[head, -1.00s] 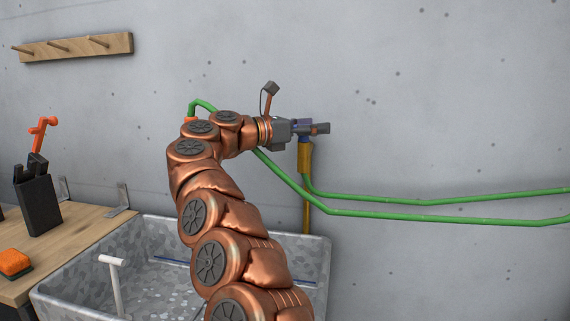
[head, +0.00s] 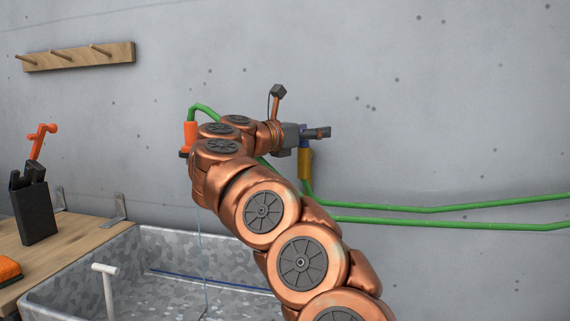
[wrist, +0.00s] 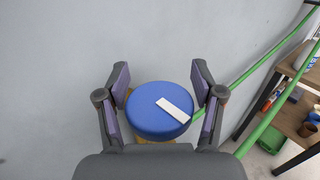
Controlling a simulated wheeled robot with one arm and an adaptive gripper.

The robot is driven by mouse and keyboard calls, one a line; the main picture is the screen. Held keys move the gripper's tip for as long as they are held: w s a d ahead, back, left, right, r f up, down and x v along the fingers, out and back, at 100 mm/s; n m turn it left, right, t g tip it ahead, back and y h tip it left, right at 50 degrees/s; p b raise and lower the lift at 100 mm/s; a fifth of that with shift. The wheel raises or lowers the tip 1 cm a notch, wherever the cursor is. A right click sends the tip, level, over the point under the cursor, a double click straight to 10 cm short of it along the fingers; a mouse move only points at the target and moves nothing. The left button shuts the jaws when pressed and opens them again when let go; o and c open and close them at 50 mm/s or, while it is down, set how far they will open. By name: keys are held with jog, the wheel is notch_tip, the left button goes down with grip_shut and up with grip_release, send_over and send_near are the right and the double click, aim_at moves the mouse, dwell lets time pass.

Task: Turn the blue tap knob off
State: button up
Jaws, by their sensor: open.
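The blue tap knob (wrist: 158,112) is round, with a white bar slanting down to the right across its face. In the wrist view it sits between the two fingers of my gripper (wrist: 160,88), which is open, with a gap on each side. In the head view my gripper (head: 322,132) is at the wall above the brass tap body (head: 305,165). Only a sliver of the blue knob (head: 304,142) shows there; my gripper hides the rest. A thin bluish stream (head: 201,250) falls into the sink below an orange nozzle (head: 190,135).
Green pipes (head: 450,208) run along the wall to the right. A metal sink (head: 180,262) lies below, with a white handle (head: 106,285) in front. A wooden counter (head: 75,238) with a dark block (head: 34,212) is at left. A peg rail (head: 80,56) hangs above.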

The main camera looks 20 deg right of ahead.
jog(key=shift+w+a+n+t+y+b, duration=0.15)
jog(key=shift+n+t+y+b, duration=0.15)
jog(key=shift+n+t+y, duration=0.5)
jog(key=shift+w+n+t+y, duration=0.15)
jog(key=shift+n+t+y, duration=0.35)
jog(key=shift+n+t, duration=0.7)
jog(key=shift+w+a+n+t+y, duration=0.1)
jog(key=shift+n+t+y, duration=0.35)
jog(key=shift+t+y, duration=0.3)
jog(key=shift+w+a+n+t+y, duration=0.1)
jog(key=shift+n+t+y, duration=0.4)
jog(key=shift+t, duration=0.45)
jog(key=shift+r+n+t+y+p, duration=0.1)
jog(key=shift+n+t+y+p, duration=0.2)
jog(key=shift+n+t+y, duration=0.5)
jog(key=n+y, duration=0.1)
jog(key=t+y+p, duration=0.1)
jog(key=y, duration=0.1)
jog(key=n+y+p, duration=0.1)
jog(key=shift+w+a+n+t+y, duration=0.2)
jog(key=shift+a+n+t+y, duration=0.1)
jog(key=shift+n+t, duration=0.1)
jog(key=n+y+p, duration=0.2)
jog(key=y+p, duration=0.1)
jog(key=shift+a+t, duration=0.3)
jog(key=shift+a, duration=0.05)
jog(key=shift+w+r+n+y+p, duration=0.1)
jog(key=shift+n+y+p, duration=0.25)
jog(key=shift+y+p, duration=0.45)
